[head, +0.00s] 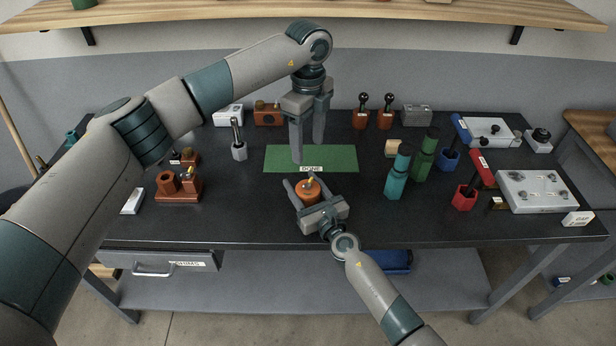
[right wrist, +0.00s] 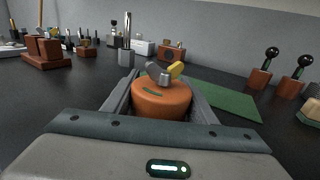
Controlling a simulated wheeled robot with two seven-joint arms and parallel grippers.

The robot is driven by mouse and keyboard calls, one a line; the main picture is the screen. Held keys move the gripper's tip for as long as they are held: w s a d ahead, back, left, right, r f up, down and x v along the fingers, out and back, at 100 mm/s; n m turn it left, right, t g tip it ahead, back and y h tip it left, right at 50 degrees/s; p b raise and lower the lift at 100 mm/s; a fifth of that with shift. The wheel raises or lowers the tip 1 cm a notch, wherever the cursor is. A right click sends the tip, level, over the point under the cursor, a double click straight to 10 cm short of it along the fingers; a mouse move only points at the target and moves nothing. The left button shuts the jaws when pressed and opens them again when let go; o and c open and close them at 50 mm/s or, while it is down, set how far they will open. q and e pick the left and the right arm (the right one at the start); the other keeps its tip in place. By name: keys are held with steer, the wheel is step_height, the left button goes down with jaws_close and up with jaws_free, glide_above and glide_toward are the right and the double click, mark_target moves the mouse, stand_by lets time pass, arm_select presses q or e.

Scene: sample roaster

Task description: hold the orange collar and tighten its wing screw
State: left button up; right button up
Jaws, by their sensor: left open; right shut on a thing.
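The orange collar (head: 307,192) is a short round piece near the front middle of the black table. My right gripper (head: 305,187) is shut on it, one finger on each side. In the right wrist view the collar (right wrist: 161,97) sits upright between the fingers. Its wing screw (right wrist: 165,74) stands on top, with one yellow wing and one grey wing; it also shows in the head view (head: 310,181). My left gripper (head: 309,152) is open and empty, pointing down over the green mat, behind and above the collar.
The green mat (head: 340,158) labelled DONE lies just behind the collar. A teal bottle (head: 396,176) and a green bottle (head: 424,158) stand to the right. A brown block fixture (head: 178,190) is at left. A grey holder (head: 238,150) stands left of the mat.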

mark_target(308, 181)
arm_select(q)
step_height(308, 181, down, 12)
steer(key=shift+f, duration=0.1)
stand_by(0.7)
steer(key=c, duration=1.1)
